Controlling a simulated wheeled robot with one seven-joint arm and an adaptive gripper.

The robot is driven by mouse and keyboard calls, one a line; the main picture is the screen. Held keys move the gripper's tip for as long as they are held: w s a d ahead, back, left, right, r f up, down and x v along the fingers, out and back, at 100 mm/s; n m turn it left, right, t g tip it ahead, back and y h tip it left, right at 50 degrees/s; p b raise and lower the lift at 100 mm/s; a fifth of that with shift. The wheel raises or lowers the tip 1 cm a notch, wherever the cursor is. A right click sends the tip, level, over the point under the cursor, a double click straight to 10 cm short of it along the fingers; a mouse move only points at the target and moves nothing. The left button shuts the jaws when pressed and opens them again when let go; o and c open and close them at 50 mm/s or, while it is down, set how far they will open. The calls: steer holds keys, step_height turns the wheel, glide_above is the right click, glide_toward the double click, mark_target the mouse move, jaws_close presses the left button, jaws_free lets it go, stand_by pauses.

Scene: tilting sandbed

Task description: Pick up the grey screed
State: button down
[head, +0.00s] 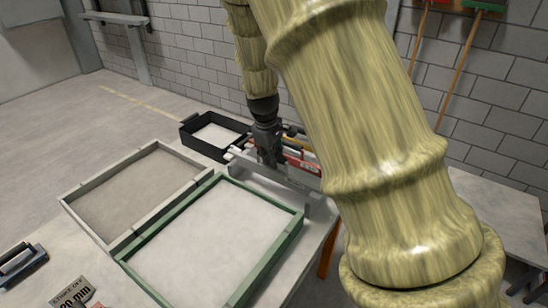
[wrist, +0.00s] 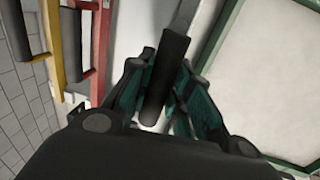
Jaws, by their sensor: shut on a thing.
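The grey screed (head: 290,183) is a long grey bar beside the far right end of the green-framed bed in the head view. In the wrist view its dark handle (wrist: 166,72) lies between the teal-lined fingers of my gripper (wrist: 152,108), with a grey part (wrist: 185,16) running up beyond it. My gripper (head: 268,158) points down at the screed in the head view and is shut on the handle. The fingertips are partly hidden in the head view. I cannot tell whether the screed touches the table.
Red (wrist: 75,45) and yellow (wrist: 52,50) bars with dark handles lie close beside my gripper. A green-framed bed (head: 160,276) and a grey-framed bed (head: 93,232) hold smooth sand. A black tray (head: 199,147) stands behind. A dark-handled tool (head: 20,262) lies at front left.

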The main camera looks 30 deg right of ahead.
steer(key=s+a+r+b, duration=0.1)
steer(key=s+a+b, duration=0.1)
steer(key=s+a, duration=0.6)
steer(key=shift+s+a+r, duration=0.15)
steer(key=shift+s+a, duration=0.15)
steer(key=shift+s, duration=0.4)
steer(key=c, duration=2)
jaws_free()
steer(key=shift+c, duration=0.2)
jaws_close()
